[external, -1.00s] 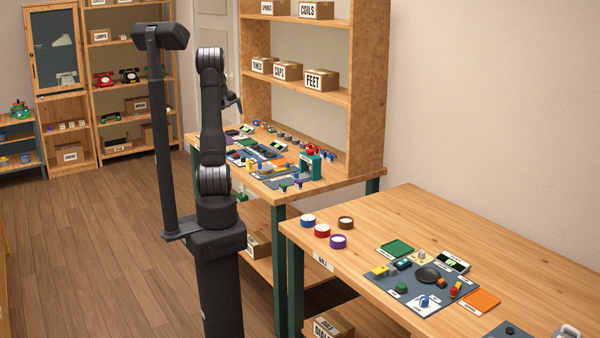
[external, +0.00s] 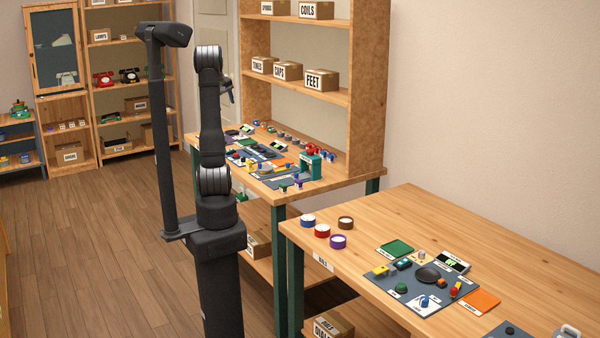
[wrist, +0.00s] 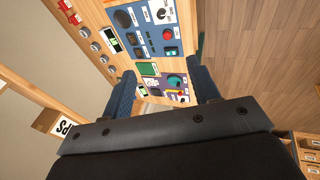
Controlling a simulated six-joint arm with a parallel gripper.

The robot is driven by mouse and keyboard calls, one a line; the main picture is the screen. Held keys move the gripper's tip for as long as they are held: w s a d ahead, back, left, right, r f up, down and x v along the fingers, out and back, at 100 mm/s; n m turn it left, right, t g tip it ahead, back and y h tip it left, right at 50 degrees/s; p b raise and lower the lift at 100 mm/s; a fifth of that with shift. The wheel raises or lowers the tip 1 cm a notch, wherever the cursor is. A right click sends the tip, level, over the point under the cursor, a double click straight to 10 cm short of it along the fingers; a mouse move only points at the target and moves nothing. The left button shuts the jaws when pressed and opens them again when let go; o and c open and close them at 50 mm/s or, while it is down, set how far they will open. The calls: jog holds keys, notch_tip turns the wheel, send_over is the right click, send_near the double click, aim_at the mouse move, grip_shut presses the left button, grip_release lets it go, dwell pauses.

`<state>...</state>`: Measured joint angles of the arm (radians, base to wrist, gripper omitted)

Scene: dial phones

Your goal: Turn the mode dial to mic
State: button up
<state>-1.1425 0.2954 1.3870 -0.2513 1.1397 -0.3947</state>
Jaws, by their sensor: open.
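My gripper (external: 229,92) hangs in the air over the back workbench in the external view. In the wrist view my gripper (wrist: 163,92) has its two blue fingers wide apart with nothing between them, high above a bench. A blue panel (wrist: 143,38) lies there, with a white plate bearing a dark round knob (wrist: 161,13) at its top. A second panel below it carries a teal round knob (wrist: 174,80). The labels are too small to read, so I cannot tell which knob is the mode dial or where it points.
The back bench (external: 335,184) is crowded with panels and small parts, with a wooden shelf of labelled boxes behind it. The front bench (external: 400,215) holds a grey panel with a blue knob (external: 424,301), and several coloured round pots.

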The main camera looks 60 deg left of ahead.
jog(key=shift+w+a+f+m, duration=0.15)
jog(key=shift+w+f+m, duration=0.1)
jog(key=shift+m, duration=0.05)
jog(key=shift+c, duration=0.4)
jog(key=m+g+h, duration=0.2)
jog(key=m+g, duration=0.2)
jog(key=m, duration=1.1)
send_over(243, 159)
jog(key=a, duration=0.1)
notch_tip(243, 159, down, 13)
jog(key=f, duration=1.7)
jog(key=shift+w+a, duration=0.1)
jog(key=shift+w, duration=0.15)
jog(key=c, duration=1)
